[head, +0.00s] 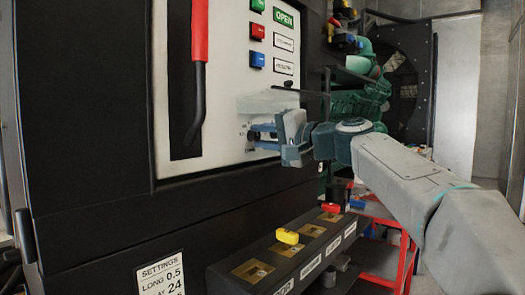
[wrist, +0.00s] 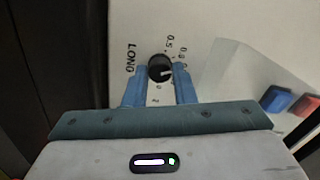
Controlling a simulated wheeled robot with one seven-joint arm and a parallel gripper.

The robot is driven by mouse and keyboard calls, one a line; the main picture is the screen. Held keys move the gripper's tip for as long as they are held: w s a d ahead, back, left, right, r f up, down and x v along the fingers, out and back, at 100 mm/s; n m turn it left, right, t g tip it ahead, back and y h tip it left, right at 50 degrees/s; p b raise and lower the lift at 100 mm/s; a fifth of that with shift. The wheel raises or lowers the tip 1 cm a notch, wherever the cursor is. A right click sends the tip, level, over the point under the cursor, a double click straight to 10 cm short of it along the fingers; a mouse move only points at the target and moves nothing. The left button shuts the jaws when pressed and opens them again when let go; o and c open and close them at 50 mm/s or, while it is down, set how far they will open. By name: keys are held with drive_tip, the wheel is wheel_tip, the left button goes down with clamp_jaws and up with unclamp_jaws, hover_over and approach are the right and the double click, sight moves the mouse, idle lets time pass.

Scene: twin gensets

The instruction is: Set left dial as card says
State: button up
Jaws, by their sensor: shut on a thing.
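In the wrist view a black round dial (wrist: 155,63) sits on the pale panel beside the word LONG. Its white pointer mark points right, slightly down in the picture. A 0.5 mark shows above the dial; other numbers around it are partly hidden by a finger. My gripper (wrist: 160,83) is shut on the dial, one blue finger on each side.
A clear cover (head: 284,101) juts out just above my gripper. Green, red and blue buttons (head: 257,32) and a red-handled lever (head: 199,50) are higher on the panel. A dark ledge with a yellow switch (head: 287,236) and a red one (head: 330,208) stands below.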

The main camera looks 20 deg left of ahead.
drive_tip(key=n+b, duration=0.3)
drive_tip(key=n, duration=0.2)
drive_tip(key=shift+f+n+b, duration=0.15)
drive_tip(key=shift+n+b, duration=0.15)
drive_tip(key=n+b, duration=0.2)
drive_tip(key=n, duration=0.2)
drive_tip(key=shift+n, duration=0.4)
drive_tip(key=shift+r, duration=0.2)
drive_tip(key=o, duration=1)
drive_tip(key=b+v, duration=0.3)
drive_tip(key=v, duration=1.1)
drive_tip(key=shift+a+b, duration=0.1)
drive_tip(key=shift+b, duration=0.2)
